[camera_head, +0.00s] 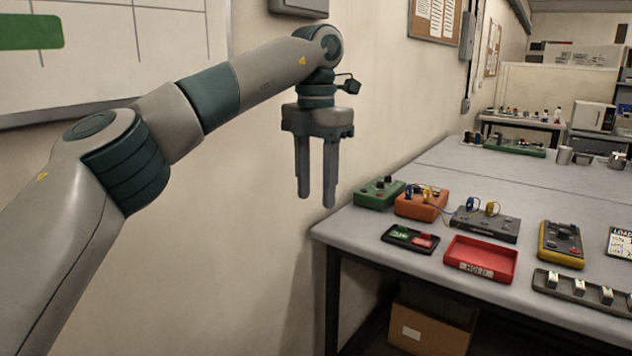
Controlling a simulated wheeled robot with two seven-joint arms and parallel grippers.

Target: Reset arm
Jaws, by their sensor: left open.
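My left arm comes in from the left and reaches across the picture. My left gripper (318,190) points straight down with two grey fingers a little apart. It is open and nothing shows between the fingers. In the picture it is left of the table's near left corner, in front of the wall. My right gripper is not in the picture.
A grey table (350,228) holds a green box (380,193), an orange box (421,204), a dark grey device (485,224), a yellow device (561,244), a red "HOLD" tray (480,259), a small black tray (411,239) and a rack (582,290). A cardboard box (430,330) is underneath.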

